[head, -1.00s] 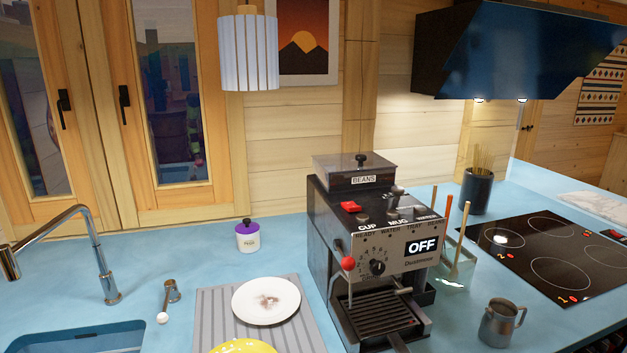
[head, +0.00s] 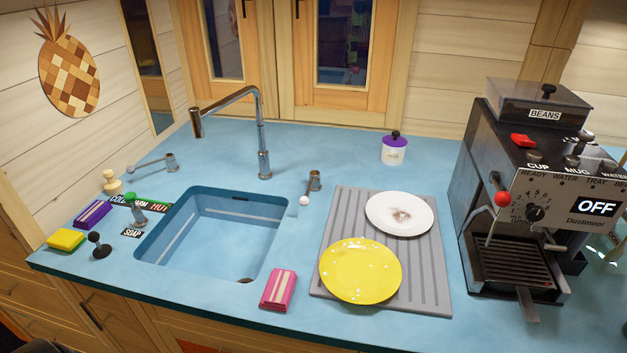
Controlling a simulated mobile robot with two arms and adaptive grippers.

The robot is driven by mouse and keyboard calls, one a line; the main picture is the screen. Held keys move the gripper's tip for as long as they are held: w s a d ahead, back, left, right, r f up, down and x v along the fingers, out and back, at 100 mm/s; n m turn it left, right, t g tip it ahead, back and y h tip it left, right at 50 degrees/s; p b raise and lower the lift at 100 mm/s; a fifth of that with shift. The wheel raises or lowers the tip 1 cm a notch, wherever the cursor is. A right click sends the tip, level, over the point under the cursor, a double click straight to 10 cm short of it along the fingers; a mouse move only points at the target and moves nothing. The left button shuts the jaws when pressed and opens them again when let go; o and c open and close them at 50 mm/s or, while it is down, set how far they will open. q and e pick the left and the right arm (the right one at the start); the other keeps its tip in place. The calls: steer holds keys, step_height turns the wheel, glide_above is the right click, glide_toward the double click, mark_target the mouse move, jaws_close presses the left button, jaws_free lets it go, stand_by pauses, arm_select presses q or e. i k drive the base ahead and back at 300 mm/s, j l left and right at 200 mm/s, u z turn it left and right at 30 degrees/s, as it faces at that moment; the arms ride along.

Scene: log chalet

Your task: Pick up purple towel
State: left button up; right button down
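A folded purple towel with a pale stripe (head: 92,215) lies flat at the left end of the blue counter in the head view. It lies left of the sink, just behind a yellow sponge-like block (head: 67,239). A folded pink towel with pale stripes (head: 278,289) lies at the counter's front edge, right of the sink. Neither of my grippers shows in the head view.
The sink (head: 213,233) is sunk into the counter (head: 330,155), with a tall tap (head: 262,140) behind it. A grey drying mat (head: 432,285) holds a yellow plate (head: 360,270) and a stained white plate (head: 400,214). A coffee machine (head: 530,200) stands at right. A dark knob (head: 98,246) stands near the purple towel.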

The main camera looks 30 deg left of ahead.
mark_target(97, 210)
steer(key=u, duration=2.25)
steer(key=i+j+z, duration=0.15)
